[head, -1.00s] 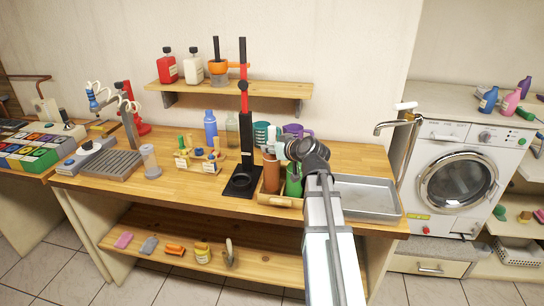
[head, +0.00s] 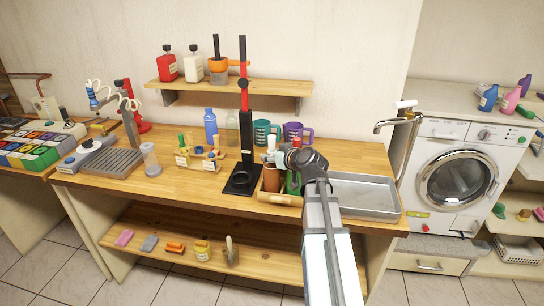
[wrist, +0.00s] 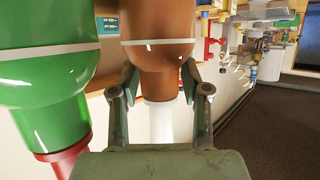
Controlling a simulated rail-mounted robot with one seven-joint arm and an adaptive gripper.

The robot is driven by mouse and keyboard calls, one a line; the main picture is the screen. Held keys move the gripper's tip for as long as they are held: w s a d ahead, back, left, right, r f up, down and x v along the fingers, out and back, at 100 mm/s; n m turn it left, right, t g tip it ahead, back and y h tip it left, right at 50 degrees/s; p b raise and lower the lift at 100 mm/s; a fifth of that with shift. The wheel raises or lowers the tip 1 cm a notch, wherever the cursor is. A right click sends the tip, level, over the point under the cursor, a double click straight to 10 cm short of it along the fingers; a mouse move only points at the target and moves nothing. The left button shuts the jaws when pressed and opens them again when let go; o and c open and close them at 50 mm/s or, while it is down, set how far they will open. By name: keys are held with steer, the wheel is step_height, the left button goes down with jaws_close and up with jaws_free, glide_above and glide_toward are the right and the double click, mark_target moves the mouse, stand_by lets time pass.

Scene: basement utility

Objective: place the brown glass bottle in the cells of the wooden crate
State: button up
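The brown glass bottle (head: 271,179) stands upright on the workbench, just right of the black stand, with a white cap. In the wrist view the brown bottle (wrist: 158,55) has its neck between the two fingers of my gripper (wrist: 160,82). The fingers are spread around the neck; a firm grip is not visible. In the head view my gripper (head: 284,156) is at the bottle's upper part, reaching from the right. A wooden box-like edge (head: 259,188) shows low beside the bottle, probably the crate; its cells are mostly hidden.
A green bottle (wrist: 45,75) with a red cap stands close beside the brown one. The black stand (head: 246,150) rises at the left, and a metal tray (head: 366,197) lies at the right. Mugs (head: 297,134) stand behind.

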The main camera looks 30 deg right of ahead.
steer(key=shift+r, duration=0.2)
steer(key=shift+s, duration=0.35)
steer(key=b+v, duration=0.2)
steer(key=v, duration=0.9)
steer(key=shift+s+r, duration=0.15)
